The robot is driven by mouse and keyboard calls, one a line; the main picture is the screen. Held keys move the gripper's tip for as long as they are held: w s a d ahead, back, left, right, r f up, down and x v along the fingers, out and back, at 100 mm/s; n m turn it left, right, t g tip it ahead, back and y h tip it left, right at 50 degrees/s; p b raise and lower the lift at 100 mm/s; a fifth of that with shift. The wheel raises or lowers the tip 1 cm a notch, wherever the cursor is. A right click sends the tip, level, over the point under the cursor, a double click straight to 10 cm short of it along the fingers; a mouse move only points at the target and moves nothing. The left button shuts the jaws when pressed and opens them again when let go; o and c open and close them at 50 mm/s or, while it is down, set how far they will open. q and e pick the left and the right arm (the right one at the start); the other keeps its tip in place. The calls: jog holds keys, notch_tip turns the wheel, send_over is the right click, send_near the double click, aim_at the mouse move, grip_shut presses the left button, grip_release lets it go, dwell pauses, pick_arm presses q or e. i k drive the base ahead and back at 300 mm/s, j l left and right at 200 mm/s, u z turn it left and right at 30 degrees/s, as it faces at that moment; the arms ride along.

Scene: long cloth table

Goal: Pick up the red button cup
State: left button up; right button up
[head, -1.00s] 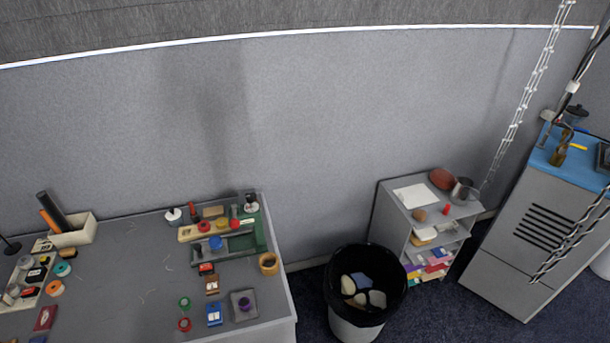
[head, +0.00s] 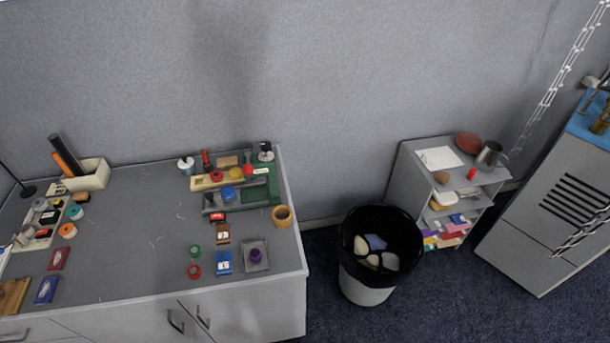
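Several small red things lie on the grey table (head: 130,265) in the head view. A small round red piece (head: 194,271) is near the table's middle front, just below a green round piece (head: 195,251). I cannot tell for sure which of these is the red button cup. Neither of my grippers shows in this view.
A blue cup (head: 228,193) and a tan ring-shaped cup (head: 283,216) stand towards the table's right. A purple item sits on a grey square tray (head: 245,267). A black-lined bin (head: 355,283) and a shelf unit (head: 405,180) stand right of the table. The table's centre-left is mostly clear.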

aim_at(193, 272)
jog(key=u, duration=1.3)
